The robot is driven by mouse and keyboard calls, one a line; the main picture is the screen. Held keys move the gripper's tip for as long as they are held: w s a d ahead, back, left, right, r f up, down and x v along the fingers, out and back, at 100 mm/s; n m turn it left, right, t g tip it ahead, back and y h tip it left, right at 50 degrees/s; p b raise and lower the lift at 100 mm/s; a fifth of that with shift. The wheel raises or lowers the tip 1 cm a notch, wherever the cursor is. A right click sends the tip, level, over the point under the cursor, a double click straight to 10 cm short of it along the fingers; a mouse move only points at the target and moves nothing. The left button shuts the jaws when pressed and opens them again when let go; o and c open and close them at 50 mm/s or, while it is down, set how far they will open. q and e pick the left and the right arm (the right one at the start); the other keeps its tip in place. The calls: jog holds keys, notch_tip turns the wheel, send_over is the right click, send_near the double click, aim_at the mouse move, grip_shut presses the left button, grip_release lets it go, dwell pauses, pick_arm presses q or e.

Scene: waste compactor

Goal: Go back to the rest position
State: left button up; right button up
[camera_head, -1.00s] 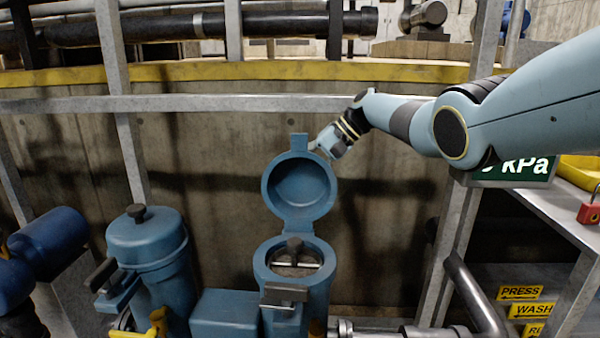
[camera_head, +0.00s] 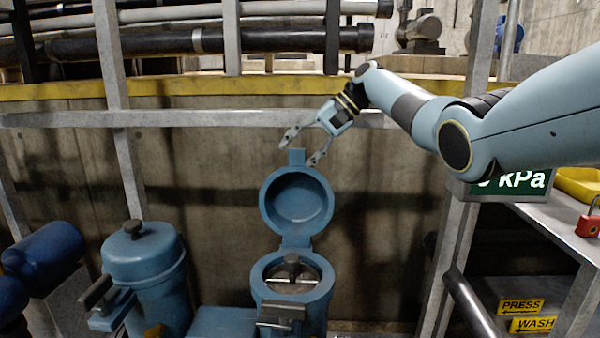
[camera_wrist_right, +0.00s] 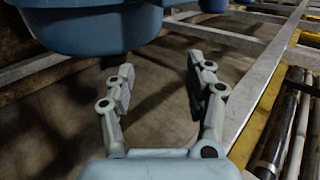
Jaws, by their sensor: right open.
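My right gripper (camera_head: 303,147) is open and empty in the head view. It is just above the raised round lid (camera_head: 300,203) of the blue compactor vessel (camera_head: 291,310), whose top stands open. The gripper's fingers are apart from each other; whether one touches the lid's tab I cannot tell. In the right wrist view the two fingers (camera_wrist_right: 158,85) are spread with nothing between them, and a blue rounded body (camera_wrist_right: 95,25) shows beyond them at the top left. My left gripper is not in view.
A closed blue vessel (camera_head: 144,265) stands to the left. A grey metal rail (camera_head: 230,117) runs behind the gripper, below black pipes (camera_head: 280,41). A green kPa display (camera_head: 512,183) and a shelf with a red padlock (camera_head: 588,224) are at the right.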

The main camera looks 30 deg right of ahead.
jog(key=shift+r, duration=0.65)
